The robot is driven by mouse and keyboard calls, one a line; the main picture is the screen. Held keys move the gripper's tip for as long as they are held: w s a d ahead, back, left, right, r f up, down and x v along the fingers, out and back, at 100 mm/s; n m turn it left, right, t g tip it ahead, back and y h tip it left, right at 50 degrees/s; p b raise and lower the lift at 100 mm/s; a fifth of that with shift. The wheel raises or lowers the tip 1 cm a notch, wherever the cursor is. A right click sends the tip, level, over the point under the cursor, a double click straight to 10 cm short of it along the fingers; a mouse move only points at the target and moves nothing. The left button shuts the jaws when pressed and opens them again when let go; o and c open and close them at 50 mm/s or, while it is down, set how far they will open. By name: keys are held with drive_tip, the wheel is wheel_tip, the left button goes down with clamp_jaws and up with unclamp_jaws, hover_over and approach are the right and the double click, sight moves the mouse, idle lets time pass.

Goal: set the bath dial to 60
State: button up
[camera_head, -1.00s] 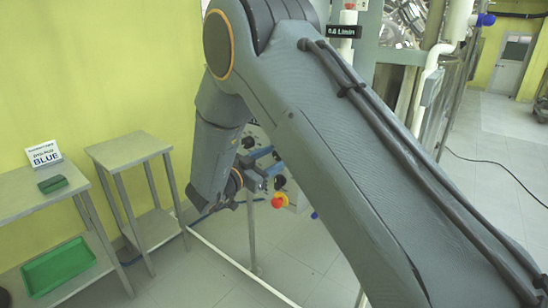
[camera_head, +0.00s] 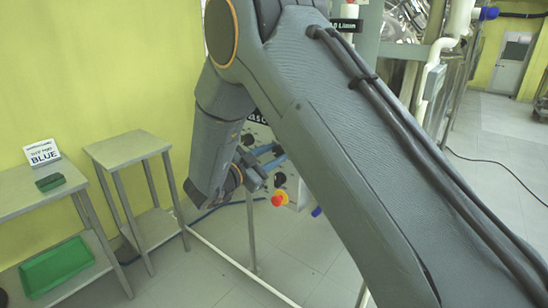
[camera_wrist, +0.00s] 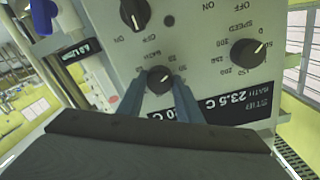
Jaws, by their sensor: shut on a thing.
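The bath dial (camera_wrist: 160,80) is a round black knob on the pale control panel (camera_wrist: 200,30), which appears upside down in the wrist view. My gripper (camera_wrist: 159,88) has its two blue-grey fingers on either side of this dial, shut on it. A small pale mark shows on the dial, but I cannot read its setting. The bath display (camera_wrist: 235,107) reads 23.5 C; a second reading beside it is partly hidden by a finger. In the head view my gripper (camera_head: 272,158) is at the panel, and my arm hides most of the panel.
The speed knob (camera_wrist: 247,53) and another black knob (camera_wrist: 135,14) are close to the fingers. A red and yellow button (camera_head: 280,200) is below the gripper. Two metal tables (camera_head: 125,148) stand at the left, one with a green tray (camera_head: 57,266).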

drive_tip(key=m+b, duration=0.2)
drive_tip(key=m, duration=0.1)
drive_tip(key=shift+m, duration=0.4)
drive_tip(key=m+b, duration=0.2)
drive_tip(key=m, duration=0.1)
drive_tip(key=m+b, duration=0.6)
drive_tip(key=shift+f+m+y+b, duration=0.15)
drive_tip(key=shift+m+y+b, duration=0.15)
drive_tip(key=shift+y, duration=0.1)
drive_tip(key=m+b, duration=0.3)
drive_tip(key=b, duration=0.1)
drive_tip(key=shift+d, duration=0.1)
drive_tip(key=m+b, duration=0.3)
drive_tip(key=b, duration=0.2)
drive_tip(key=shift+m+t+b, duration=0.3)
drive_tip(key=shift+m+b, duration=0.1)
drive_tip(key=m+b, duration=0.4)
drive_tip(key=b, duration=0.3)
drive_tip(key=shift+f+b, duration=0.1)
drive_tip(key=shift+b, duration=0.2)
drive_tip(key=m+b, duration=0.2)
drive_tip(key=b, duration=0.1)
drive_tip(key=shift+t+y, duration=0.3)
drive_tip(key=shift+s+r+b, duration=0.1)
drive_tip(key=shift+r+b, duration=0.1)
drive_tip(key=shift+b, duration=0.15)
